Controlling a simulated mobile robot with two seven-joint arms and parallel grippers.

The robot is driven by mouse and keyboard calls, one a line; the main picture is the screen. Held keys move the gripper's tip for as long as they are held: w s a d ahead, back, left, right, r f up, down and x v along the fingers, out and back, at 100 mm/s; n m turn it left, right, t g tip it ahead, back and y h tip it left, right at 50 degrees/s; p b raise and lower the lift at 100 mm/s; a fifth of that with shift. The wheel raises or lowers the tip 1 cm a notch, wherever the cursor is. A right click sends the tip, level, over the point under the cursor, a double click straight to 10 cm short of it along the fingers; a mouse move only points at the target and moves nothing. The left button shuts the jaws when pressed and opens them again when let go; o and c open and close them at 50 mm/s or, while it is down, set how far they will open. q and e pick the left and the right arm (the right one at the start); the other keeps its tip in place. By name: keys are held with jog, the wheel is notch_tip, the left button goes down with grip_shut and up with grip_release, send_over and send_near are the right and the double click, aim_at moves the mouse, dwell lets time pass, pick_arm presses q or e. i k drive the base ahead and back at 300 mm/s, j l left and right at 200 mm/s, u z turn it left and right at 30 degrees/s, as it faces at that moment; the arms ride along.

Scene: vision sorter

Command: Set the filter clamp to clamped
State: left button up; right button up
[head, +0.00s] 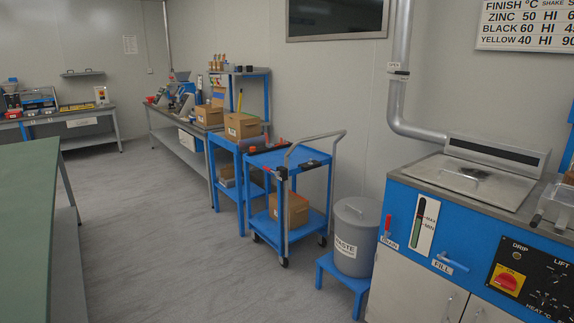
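I cannot make out a filter clamp in the head view. A blue-fronted machine (408,190) stands at the right, with a metal lid (478,182) on top. Its front has a red handle (388,222) above a DRAIN label and a pale blue handle (450,262) by a FILL label. A level gauge marked MAX and MIN (424,225) sits between them. Neither of my grippers shows in this view.
A blue trolley (300,165) with a box below stands mid-room. A grey waste bin (355,225) sits on a blue stand beside the machine. A green-topped table (28,225) is at left. Benches (200,150) line the back. The grey floor (170,235) between is clear.

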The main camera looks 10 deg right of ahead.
aim_at(536, 220)
jog(key=z, duration=2.05)
jog(key=i+j+z, duration=0.1)
jog(key=z, duration=0.25)
jog(key=i+j+z, duration=0.1)
jog(key=z, duration=0.25)
jog(key=j+z, duration=0.35)
jog(key=i+j+z, duration=0.1)
jog(key=j+z, duration=0.15)
jog(key=j, duration=0.15)
jog(key=j+z, duration=0.25)
jog(key=j, duration=0.2)
jog(key=j+z, duration=0.2)
jog(key=j, duration=1.95)
jog(key=k, duration=0.05)
